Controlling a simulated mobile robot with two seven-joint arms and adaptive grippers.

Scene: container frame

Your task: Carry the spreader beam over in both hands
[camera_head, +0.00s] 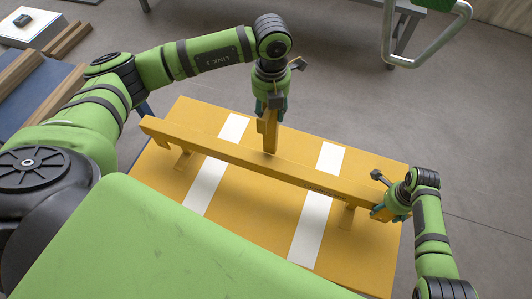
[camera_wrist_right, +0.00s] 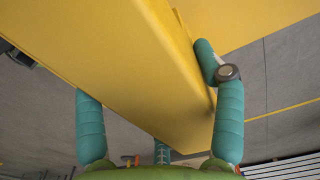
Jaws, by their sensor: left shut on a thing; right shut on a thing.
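The spreader beam (camera_head: 232,153) is a long yellow bar above a yellow table (camera_head: 190,110) with two white stripes. It slopes across the head view from upper left to lower right. My left gripper (camera_head: 269,108) is shut on a yellow upright piece near the beam's middle. My right gripper (camera_head: 384,212) is shut on the beam's right end. In the right wrist view the beam (camera_wrist_right: 110,60) passes between teal fingers (camera_wrist_right: 155,105). Short yellow pieces show beneath the beam near both ends; I cannot tell whether they bear on the table.
Grey floor (camera_head: 460,130) lies open beyond the table and to its right. A bent metal rail (camera_head: 462,30) and a bench stand at the top right. Wooden planks (camera_head: 22,70) and a white box (camera_head: 30,25) lie at the upper left.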

